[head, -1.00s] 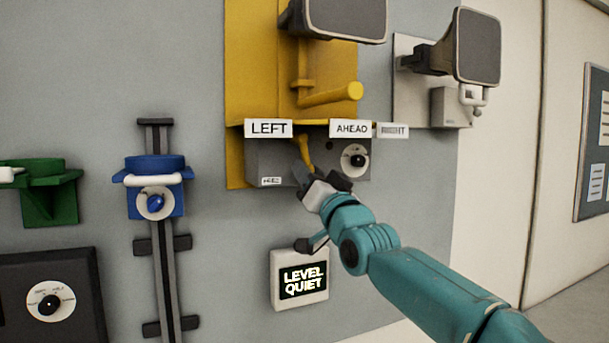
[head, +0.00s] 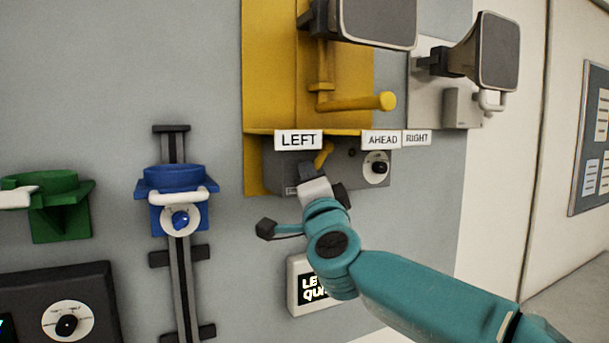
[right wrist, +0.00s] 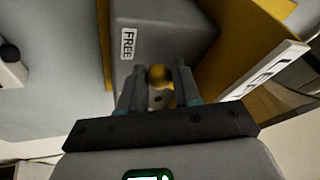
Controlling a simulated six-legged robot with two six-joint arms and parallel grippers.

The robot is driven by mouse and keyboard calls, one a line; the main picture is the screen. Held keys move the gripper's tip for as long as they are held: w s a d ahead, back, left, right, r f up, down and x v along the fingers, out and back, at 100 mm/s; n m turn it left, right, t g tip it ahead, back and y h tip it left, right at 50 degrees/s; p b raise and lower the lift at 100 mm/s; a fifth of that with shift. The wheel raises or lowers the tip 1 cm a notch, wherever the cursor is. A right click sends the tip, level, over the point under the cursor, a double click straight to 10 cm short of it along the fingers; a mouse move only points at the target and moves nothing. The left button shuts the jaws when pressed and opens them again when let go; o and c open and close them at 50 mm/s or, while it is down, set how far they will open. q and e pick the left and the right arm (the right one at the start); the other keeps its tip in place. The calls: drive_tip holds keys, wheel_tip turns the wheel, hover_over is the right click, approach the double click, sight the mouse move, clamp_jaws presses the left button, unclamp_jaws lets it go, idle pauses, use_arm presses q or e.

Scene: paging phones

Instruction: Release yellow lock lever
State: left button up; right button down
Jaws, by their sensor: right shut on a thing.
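The yellow lock lever (head: 323,155) hangs from the underside of the yellow bracket, in front of a grey box (head: 345,170), and slants down to the left. My right gripper (head: 313,175) is shut on its lower end, which it partly hides. In the right wrist view, the lever's rounded yellow end (right wrist: 160,75) sits between the two fingers of the right gripper (right wrist: 158,84). A FREE label (right wrist: 129,44) is on the box, to the left of the lever there. My left gripper is not in view.
A yellow handle (head: 355,103) and a dark-faced horn (head: 378,20) are above. LEFT (head: 298,140), AHEAD (head: 382,140) and RIGHT (head: 417,138) signs line the bracket's edge. A blue holder (head: 175,185) on a rail is left. A lit sign (head: 303,268) sits below, partly behind my arm.

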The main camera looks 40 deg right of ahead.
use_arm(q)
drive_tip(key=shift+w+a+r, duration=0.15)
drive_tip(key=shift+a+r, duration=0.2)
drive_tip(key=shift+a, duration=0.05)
use_arm(e)
drive_tip(key=shift+r+m+h, duration=0.15)
drive_tip(key=shift+m+h, duration=0.15)
drive_tip(key=shift+m, duration=0.5)
drive_tip(key=shift+g, duration=0.3)
drive_tip(key=c, duration=0.8)
unclamp_jaws()
drive_tip(key=shift+s, duration=0.1)
drive_tip(key=shift+c, duration=0.2)
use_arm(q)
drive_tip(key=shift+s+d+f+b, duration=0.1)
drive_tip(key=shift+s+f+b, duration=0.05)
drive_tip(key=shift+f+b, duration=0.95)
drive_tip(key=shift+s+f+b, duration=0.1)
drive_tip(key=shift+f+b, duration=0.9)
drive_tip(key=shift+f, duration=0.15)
use_arm(e)
drive_tip(key=v, duration=1.6)
drive_tip(key=shift+s+a, duration=0.1)
drive_tip(key=shift+a, duration=0.05)
